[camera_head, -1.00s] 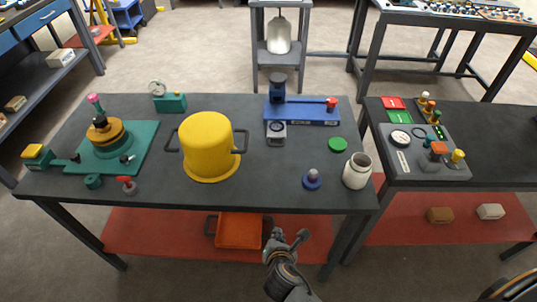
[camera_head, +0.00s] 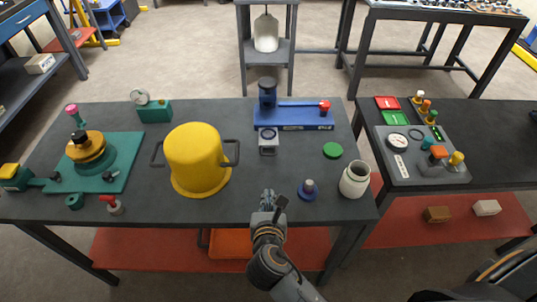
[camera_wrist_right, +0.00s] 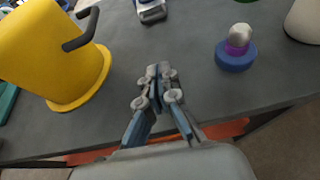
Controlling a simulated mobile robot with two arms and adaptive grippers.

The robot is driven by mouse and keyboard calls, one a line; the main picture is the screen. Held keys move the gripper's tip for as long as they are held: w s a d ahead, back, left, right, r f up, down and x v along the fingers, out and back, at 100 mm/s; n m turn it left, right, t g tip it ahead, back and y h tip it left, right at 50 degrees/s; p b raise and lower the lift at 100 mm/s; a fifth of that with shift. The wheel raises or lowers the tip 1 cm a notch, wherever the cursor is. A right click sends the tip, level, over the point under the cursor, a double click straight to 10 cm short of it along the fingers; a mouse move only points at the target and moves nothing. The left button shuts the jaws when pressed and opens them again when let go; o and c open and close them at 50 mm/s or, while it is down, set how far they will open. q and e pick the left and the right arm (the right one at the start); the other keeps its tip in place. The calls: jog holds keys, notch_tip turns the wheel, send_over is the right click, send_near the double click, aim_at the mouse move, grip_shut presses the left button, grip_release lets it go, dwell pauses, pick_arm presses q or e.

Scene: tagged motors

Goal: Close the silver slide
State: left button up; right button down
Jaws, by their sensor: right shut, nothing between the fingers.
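The silver slide (camera_head: 268,142) is a small silver block with a dark opening or top. It sticks out at the front of the blue fixture (camera_head: 293,117), which has a dark blue cylinder and a red-tipped lever. The slide also shows at the top edge of the right wrist view (camera_wrist_right: 151,10), partly cut off. My right gripper (camera_head: 268,197) is shut and empty over the front edge of the table, nearer to me than the slide and apart from it. Its fingertips (camera_wrist_right: 156,74) point toward the slide. My left gripper is in neither view.
A yellow pot (camera_head: 196,160) with dark handles stands left of my right gripper. A blue-and-purple knob (camera_head: 308,191) and a cream jar (camera_head: 354,180) stand to its right. A green disc (camera_head: 333,150) lies behind them. The tabletop between gripper and slide is clear.

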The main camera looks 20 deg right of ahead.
jog(key=shift+w+d+r, duration=0.1)
jog(key=shift+w+r, duration=0.1)
jog(key=shift+w, duration=0.2)
jog(key=shift+w+d, duration=0.15)
jog(key=shift+w, duration=0.2)
jog(key=x, duration=0.7)
jog(key=shift+w+d+f, duration=0.1)
jog(key=shift+w+f, duration=0.05)
jog(key=shift+w, duration=0.1)
jog(key=w, duration=0.2)
jog(key=w+d, duration=0.1)
jog(key=shift+w+d+p, duration=0.1)
jog(key=shift+w+p, duration=0.25)
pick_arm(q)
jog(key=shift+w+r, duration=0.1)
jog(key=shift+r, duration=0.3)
pick_arm(e)
jog(key=shift+w+d, duration=0.2)
jog(key=shift+w, duration=0.45)
